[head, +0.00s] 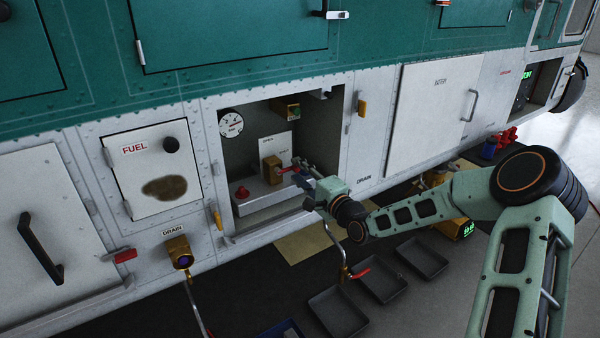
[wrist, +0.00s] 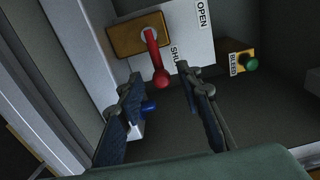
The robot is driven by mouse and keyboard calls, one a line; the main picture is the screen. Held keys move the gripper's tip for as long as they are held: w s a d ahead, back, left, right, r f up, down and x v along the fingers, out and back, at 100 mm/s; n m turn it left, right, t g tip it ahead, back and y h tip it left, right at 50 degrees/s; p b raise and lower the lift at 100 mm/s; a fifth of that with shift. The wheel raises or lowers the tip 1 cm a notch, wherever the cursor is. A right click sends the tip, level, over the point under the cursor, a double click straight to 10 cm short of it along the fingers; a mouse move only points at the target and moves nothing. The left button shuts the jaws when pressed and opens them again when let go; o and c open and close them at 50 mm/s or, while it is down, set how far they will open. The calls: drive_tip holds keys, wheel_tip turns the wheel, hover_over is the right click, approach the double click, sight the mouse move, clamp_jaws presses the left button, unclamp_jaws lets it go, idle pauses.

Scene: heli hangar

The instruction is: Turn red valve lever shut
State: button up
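The red valve lever (wrist: 154,58) is mounted on a brass valve block (wrist: 138,36) inside an open bay. In the wrist view it points down the picture, its rounded end near the word SHUT on a white placard (wrist: 182,22); OPEN is higher up. My gripper (wrist: 160,86) is open, and the lever's end lies near the gap between its fingertips. I cannot tell whether a finger touches it. In the head view the lever (head: 287,170) sticks out rightward from the block (head: 271,169), with my gripper (head: 304,171) just right of it.
In the head view, a red button (head: 242,192) sits on the bay's ledge, left of the lever. Trays (head: 337,312) lie below.

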drive_tip(key=v, duration=1.2)
